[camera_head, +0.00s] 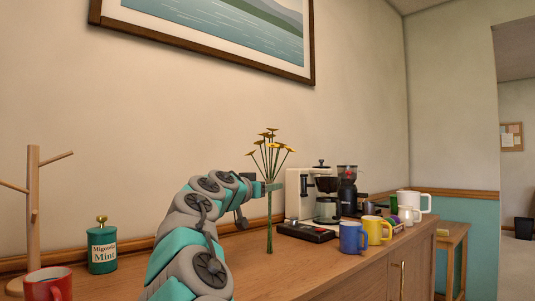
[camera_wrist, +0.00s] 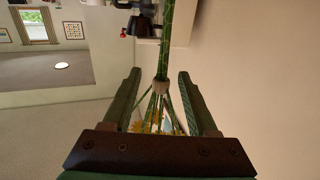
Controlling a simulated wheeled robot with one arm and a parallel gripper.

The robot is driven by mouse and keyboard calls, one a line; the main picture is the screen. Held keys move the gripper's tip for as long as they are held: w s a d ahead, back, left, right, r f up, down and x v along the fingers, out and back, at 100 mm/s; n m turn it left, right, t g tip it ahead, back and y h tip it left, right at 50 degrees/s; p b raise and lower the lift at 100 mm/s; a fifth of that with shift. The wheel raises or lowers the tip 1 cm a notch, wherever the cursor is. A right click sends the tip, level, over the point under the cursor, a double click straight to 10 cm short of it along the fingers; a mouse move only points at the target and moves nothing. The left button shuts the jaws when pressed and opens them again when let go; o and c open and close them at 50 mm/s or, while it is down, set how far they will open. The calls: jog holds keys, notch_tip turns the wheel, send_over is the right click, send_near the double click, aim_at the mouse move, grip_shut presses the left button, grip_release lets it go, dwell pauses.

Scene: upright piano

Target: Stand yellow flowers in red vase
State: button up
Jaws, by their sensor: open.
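The yellow flowers (camera_head: 269,150) stand upright in the head view, blooms up, with the green stems (camera_head: 269,225) reaching down to the wooden top. Whether the stem ends touch the top I cannot tell. My gripper (camera_head: 273,187) is around the upper stems. In the wrist view my gripper (camera_wrist: 160,78) is open, one finger on each side of the stem bundle, with gaps showing. The bundle has a brownish band (camera_wrist: 161,88), and the yellow blooms (camera_wrist: 150,126) lie towards the palm. I see no red vase that I can identify in either view.
Blue (camera_head: 353,238) and yellow (camera_head: 376,230) mugs, a coffee maker (camera_head: 325,195) and a grinder (camera_head: 347,188) stand further right.

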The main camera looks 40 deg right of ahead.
jog(key=p+x, duration=0.1)
jog(key=x, duration=0.4)
jog(key=shift+w+f, duration=0.1)
grip_shut()
dwell(0.4)
